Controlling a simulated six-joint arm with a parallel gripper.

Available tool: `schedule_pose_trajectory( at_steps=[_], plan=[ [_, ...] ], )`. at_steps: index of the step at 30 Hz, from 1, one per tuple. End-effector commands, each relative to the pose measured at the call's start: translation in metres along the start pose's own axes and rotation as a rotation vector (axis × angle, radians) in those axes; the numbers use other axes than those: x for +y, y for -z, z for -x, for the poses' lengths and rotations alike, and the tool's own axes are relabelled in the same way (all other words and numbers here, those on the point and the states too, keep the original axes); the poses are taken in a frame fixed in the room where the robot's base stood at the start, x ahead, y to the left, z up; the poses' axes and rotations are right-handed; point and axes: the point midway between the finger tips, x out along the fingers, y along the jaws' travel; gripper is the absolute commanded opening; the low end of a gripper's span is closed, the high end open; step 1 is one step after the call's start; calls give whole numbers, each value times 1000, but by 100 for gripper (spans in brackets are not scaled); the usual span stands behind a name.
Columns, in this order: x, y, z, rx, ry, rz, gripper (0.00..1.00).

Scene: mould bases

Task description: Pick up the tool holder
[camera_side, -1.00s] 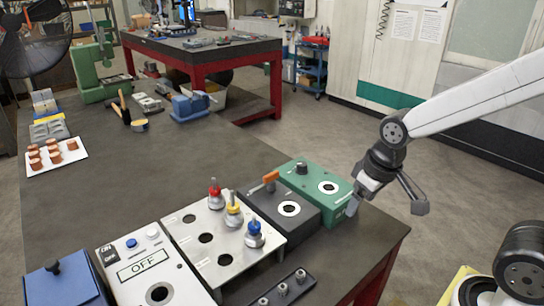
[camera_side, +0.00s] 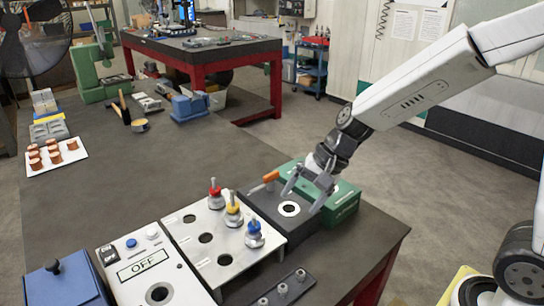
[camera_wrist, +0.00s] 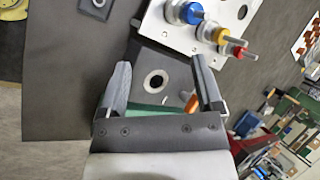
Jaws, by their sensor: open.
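Three tool holders stand upright on a light metal plate (camera_side: 185,240): one red-topped (camera_side: 215,196), one yellow-topped (camera_side: 233,211) and one blue-topped (camera_side: 254,236). In the wrist view the blue tool holder (camera_wrist: 191,14), the yellow one (camera_wrist: 221,36) and the red one (camera_wrist: 236,48) show at the upper right. My gripper (camera_side: 303,196) is open and empty. It is over the dark block (camera_side: 262,213) with the ringed hole, to the right of the holders, touching none of them. The wrist view shows the two fingers (camera_wrist: 160,62) spread, with the ringed hole between them.
A green block (camera_side: 345,203) is partly hidden behind my gripper. An orange-handled lever (camera_side: 270,176) rises from the dark block's back edge. A control box marked OFF (camera_side: 135,248) and a blue box (camera_side: 62,285) stand left.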

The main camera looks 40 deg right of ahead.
Motion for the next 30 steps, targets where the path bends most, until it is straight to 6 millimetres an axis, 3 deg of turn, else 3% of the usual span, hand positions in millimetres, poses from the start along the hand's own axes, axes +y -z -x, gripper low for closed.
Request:
schedule_pose_trajectory(
  at_steps=[8, 18, 30],
  plan=[
    [-51, 15, -22, -109, 176, -403, 84],
    [-108, 47, -44, -258, 385, -882, 84],
    [-151, 96, -62, -435, 601, -1355, 84]
  ],
)
